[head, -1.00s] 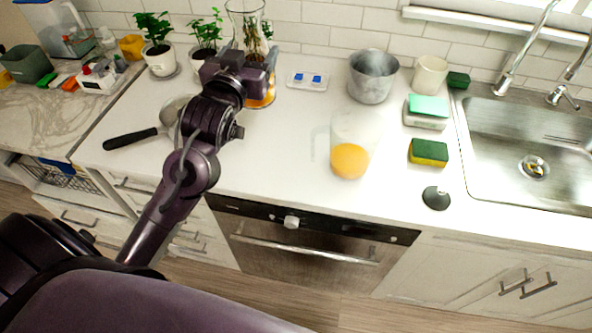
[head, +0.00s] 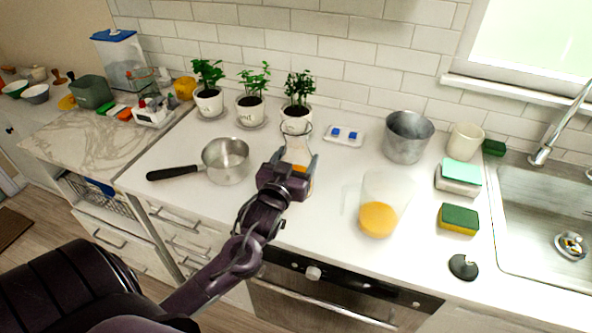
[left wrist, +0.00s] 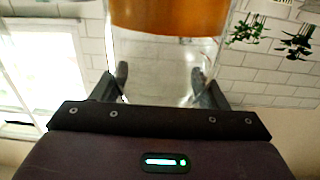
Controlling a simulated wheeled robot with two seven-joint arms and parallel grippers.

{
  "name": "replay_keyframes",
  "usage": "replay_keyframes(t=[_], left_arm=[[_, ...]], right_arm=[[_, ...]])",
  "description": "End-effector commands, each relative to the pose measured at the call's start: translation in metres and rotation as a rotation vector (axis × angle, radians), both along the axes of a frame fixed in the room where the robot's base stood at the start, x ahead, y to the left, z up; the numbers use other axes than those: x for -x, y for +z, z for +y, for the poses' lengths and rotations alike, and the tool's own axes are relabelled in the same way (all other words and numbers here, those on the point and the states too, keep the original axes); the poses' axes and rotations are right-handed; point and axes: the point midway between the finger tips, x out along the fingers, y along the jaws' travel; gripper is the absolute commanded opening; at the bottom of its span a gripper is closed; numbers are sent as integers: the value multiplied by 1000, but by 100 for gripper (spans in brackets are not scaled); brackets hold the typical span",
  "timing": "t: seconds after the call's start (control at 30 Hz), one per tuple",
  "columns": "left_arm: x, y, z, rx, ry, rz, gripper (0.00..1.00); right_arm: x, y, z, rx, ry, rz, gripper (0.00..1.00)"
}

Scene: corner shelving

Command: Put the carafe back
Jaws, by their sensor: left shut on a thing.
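The carafe (head: 298,148) is clear glass with orange liquid low in it, and it looks upright in front of the right-hand potted plant. My left gripper (head: 293,168) is shut on the carafe, with one finger on each side. In the left wrist view the carafe's clear wall (left wrist: 160,68) and an orange band (left wrist: 170,17) show between the fingers (left wrist: 159,82). The gripper hides the carafe's lower part in the head view, so I cannot tell whether its base touches the counter. My right gripper is not in view.
A pan (head: 226,160) lies left of the gripper. A clear pitcher with orange liquid (head: 379,215) stands to the right, before a metal pot (head: 408,138). Potted plants (head: 251,108) line the wall. A small tray with blue pieces (head: 343,136) lies behind. Counter front-left is clear.

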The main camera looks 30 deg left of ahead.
Motion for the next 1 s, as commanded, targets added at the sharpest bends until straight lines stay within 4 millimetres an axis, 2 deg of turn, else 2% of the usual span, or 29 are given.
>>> replay_keyframes(t=[0.13,0.4,0.8,0.83,1.0], left_arm=[[0,-6,0,-1,-1,-7,11],[0,-37,0,0,0,-7,11],[0,-43,0,0,0,-9,11],[0,-46,0,1,-1,-1,68],[0,-45,0,1,-1,-1,89]], right_arm=[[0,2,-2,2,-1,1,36],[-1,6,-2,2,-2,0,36],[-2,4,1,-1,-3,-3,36],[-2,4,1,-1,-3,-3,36],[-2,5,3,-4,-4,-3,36]])
